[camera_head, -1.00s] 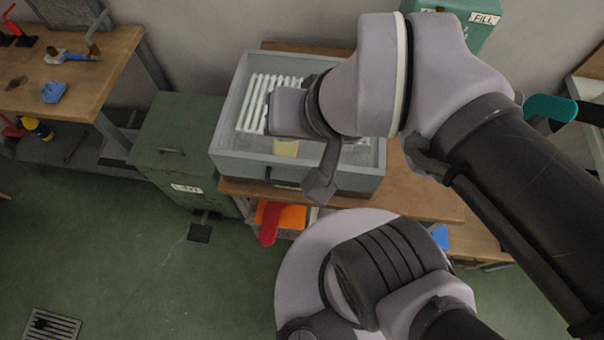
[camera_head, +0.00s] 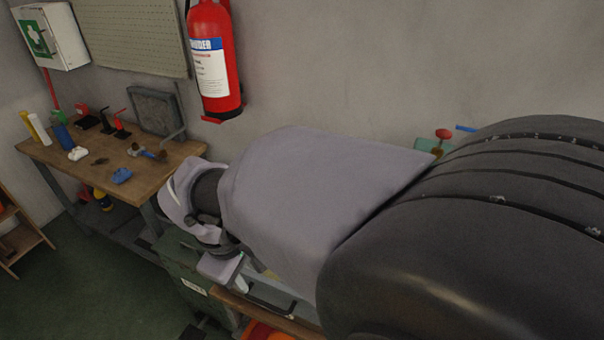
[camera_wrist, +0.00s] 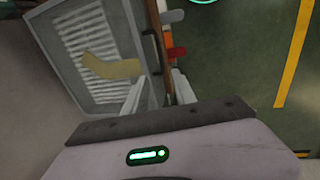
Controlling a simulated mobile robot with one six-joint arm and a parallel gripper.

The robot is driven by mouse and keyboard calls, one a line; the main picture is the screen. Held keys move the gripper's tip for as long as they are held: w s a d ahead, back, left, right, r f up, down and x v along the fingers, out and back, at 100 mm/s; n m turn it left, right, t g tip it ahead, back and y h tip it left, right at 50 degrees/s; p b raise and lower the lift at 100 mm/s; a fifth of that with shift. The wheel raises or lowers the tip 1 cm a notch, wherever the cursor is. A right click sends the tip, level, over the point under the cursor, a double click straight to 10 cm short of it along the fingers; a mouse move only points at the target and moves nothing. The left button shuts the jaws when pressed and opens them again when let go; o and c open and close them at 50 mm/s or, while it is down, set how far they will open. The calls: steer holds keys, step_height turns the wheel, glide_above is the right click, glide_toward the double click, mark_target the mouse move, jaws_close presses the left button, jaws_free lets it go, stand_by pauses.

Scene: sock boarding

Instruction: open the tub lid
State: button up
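The grey tub (camera_wrist: 135,25) fills the left of the wrist view. White slats (camera_wrist: 85,38) and a beige curved strip (camera_wrist: 110,67) show within its rim. I cannot tell whether a clear lid covers them. In the head view only part of the tub wall (camera_head: 300,305) shows, with a dark handle-like bar; my arm hides the rest. My gripper (camera_wrist: 153,83) has its two pale fingers apart, with nothing seen between them. It is by the tub's edge; whether it touches is unclear.
A wooden workbench (camera_head: 120,172) with small tools stands at the left. A green bin (camera_head: 185,265) stands beside the tub. A red fire extinguisher (camera_head: 212,65) hangs on the wall. Orange and red items (camera_wrist: 168,28) lie beside the tub. Green floor (camera_wrist: 235,65) is open beyond.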

mark_target(262, 302)
steer(key=w+f+b, duration=0.1)
steer(key=f+b, duration=0.1)
steer(key=f, duration=0.3)
steer(key=w+f+b, duration=0.1)
steer(key=f+b, duration=0.1)
steer(key=f, duration=0.4)
steer(key=w+f+b, duration=0.1)
steer(key=f+b, duration=0.2)
steer(key=f, duration=0.3)
steer(key=shift+w+d, duration=0.2)
steer(key=shift+d, duration=0.05)
jaws_close()
stand_by(0.3)
